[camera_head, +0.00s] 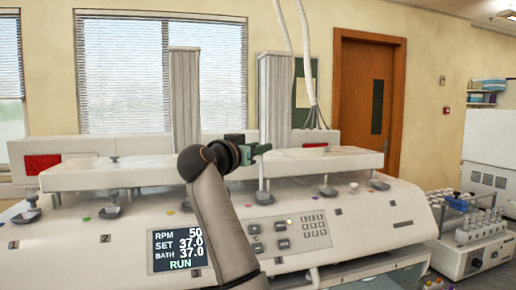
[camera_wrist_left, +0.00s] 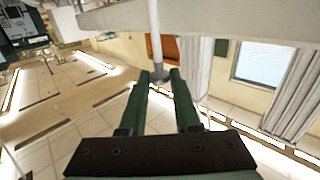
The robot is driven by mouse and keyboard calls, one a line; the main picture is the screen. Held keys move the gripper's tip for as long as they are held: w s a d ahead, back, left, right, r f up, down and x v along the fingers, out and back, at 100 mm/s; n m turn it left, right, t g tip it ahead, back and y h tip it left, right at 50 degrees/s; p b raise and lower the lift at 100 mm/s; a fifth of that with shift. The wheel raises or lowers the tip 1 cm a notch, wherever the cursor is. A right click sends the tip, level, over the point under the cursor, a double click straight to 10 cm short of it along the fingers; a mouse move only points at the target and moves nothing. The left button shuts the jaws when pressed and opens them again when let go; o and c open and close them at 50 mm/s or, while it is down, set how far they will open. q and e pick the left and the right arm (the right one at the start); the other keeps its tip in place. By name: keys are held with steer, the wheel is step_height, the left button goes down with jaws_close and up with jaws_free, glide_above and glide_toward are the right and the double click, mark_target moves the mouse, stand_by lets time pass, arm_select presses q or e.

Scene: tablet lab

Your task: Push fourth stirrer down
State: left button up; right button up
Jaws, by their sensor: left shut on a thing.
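My left gripper (camera_head: 258,149) reaches in over the middle of the dissolution tester, with dark green fingers at the top of a stirrer (camera_head: 263,183). This stirrer is a thin upright grey rod with a round foot near the sloping front panel. The gripper is shut on this stirrer. Other stirrers stand to the left (camera_head: 112,204) and to the right (camera_head: 327,188). My forearm hides part of the row. My right gripper is not in view.
The tester's white head plates (camera_head: 115,175) and (camera_head: 330,162) overhang the stirrers. Two tall columns (camera_head: 185,95) and (camera_head: 275,100) rise behind. The display (camera_head: 177,249) reads RUN. A rack of tubes (camera_head: 482,226) stands at the right. A wooden door (camera_head: 368,92) is behind.

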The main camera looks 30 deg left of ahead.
arm_select(q)
jaws_close()
steer(key=shift+f, duration=0.1)
stand_by(0.8)
